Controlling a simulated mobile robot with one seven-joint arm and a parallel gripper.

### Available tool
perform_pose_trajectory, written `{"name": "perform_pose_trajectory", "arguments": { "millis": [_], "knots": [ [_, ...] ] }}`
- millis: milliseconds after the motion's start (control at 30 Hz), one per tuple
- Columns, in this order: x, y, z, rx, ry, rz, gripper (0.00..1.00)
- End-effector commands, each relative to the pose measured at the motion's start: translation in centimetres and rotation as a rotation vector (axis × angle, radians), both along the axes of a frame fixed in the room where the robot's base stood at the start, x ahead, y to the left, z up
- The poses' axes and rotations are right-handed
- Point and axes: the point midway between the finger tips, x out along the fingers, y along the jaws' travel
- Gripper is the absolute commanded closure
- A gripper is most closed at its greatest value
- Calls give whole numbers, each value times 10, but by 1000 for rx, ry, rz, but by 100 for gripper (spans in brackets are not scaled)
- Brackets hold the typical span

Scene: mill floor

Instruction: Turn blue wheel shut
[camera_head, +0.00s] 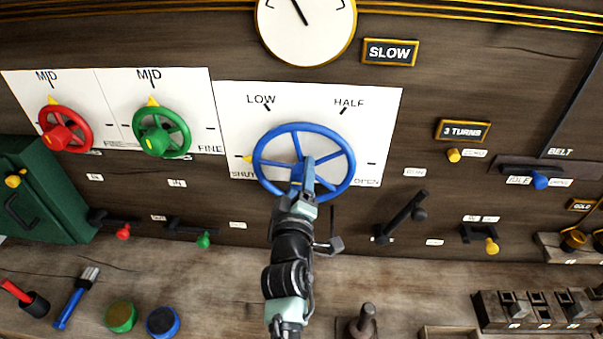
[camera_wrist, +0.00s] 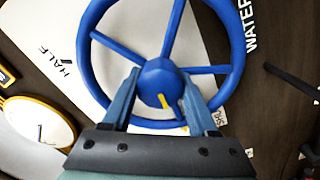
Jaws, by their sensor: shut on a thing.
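The blue wheel (camera_head: 350,160) has several spokes and is mounted on a white plate with marks LOW, HALF, SHUT and OPEN. Its yellow pointer (camera_head: 247,159) sticks out at the left of the rim, beside the word SHUT. My gripper (camera_head: 305,178) reaches up from below to the wheel's middle. In the wrist view its two fingers (camera_wrist: 159,100) stand on either side of the blue hub (camera_wrist: 157,80), which has a yellow mark, and are shut on it. In the head view the gripper and arm hide part of the hub and lower rim.
The red wheel (camera_head: 61,140) and green wheel (camera_head: 152,143) are at the left, both pointing near MID. A black crank lever (camera_head: 403,215) sticks out at the lower right. Below the panel is a bench with green and blue round pots (camera_head: 163,321) and a brush.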

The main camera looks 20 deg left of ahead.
Motion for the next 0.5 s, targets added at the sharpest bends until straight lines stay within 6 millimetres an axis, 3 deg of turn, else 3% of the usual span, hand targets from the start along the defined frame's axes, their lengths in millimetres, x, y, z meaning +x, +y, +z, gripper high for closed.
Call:
{"name": "perform_pose_trajectory", "arguments": {
  "millis": [500],
  "knots": [
    [0,0,-1,-108,-29,-1,96]
  ]
}}
